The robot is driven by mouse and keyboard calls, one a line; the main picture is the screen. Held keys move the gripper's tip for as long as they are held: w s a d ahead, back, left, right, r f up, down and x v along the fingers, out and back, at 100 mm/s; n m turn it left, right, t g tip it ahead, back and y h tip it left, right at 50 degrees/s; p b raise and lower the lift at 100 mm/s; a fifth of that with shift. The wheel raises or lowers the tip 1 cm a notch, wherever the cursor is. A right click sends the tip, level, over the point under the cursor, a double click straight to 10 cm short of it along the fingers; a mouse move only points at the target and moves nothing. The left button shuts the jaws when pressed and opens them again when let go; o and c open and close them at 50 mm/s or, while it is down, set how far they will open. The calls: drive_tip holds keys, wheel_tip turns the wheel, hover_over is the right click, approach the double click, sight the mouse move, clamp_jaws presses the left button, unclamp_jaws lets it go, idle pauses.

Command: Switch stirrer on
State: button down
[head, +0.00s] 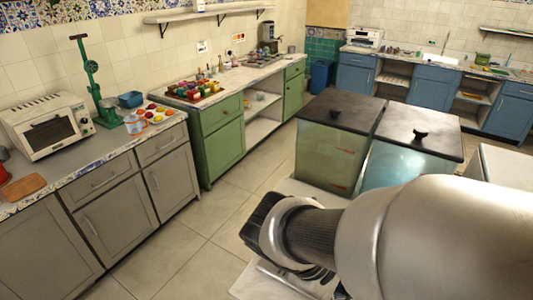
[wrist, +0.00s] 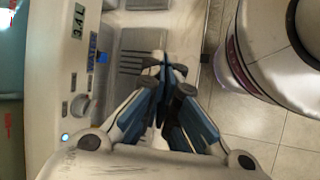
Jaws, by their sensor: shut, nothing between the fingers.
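In the wrist view, a pale device panel (wrist: 50,100) runs down the left side. It carries a small display (wrist: 80,18), a blue label (wrist: 92,45), a round knob (wrist: 82,105) and a small round light or button (wrist: 65,137) glowing blue. I cannot tell for sure whether this panel belongs to the stirrer. My gripper (wrist: 162,68) is shut and empty, to the right of the panel's controls and apart from the knob and blue light. Its fingertips are over or near a grey ribbed surface (wrist: 140,50). In the head view my arm hides the area around the gripper.
Two bins with dark lids (head: 340,112) (head: 415,135) stand beyond my arm. A grey counter on the left holds a toaster oven (head: 48,127) and a green hand press (head: 97,90). Green cabinets (head: 222,140) follow. Tiled floor (head: 180,240) is clear between them and my arm.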

drive_tip(key=w+a+f+n+t+p, duration=0.1)
drive_tip(key=w+a+f+n+t, duration=0.1)
drive_tip(key=w+a+n+t, duration=0.2)
drive_tip(key=w+a+f+n+t+h+p, duration=0.1)
drive_tip(key=w+a+f+n+t+p, duration=0.1)
drive_tip(key=a+n+t, duration=0.3)
drive_tip(key=w+a+f+n+t+h+p, duration=0.1)
drive_tip(key=w+a+f+n+t+p, duration=0.1)
drive_tip(key=a+n, duration=0.9)
drive_tip(key=w+f+t, duration=0.1)
drive_tip(key=w+t, duration=0.1)
drive_tip(key=w, duration=0.1)
drive_tip(key=shift+w+a+t, duration=0.15)
drive_tip(key=shift+w+t, duration=0.15)
drive_tip(key=shift+t, duration=0.1)
drive_tip(key=shift+w+f, duration=0.1)
drive_tip(key=shift+f, duration=0.05)
drive_tip(key=b+x, duration=0.1)
drive_tip(key=x, duration=1.3)
drive_tip(key=shift+d+b, duration=0.2)
drive_tip(key=shift+b, duration=0.1)
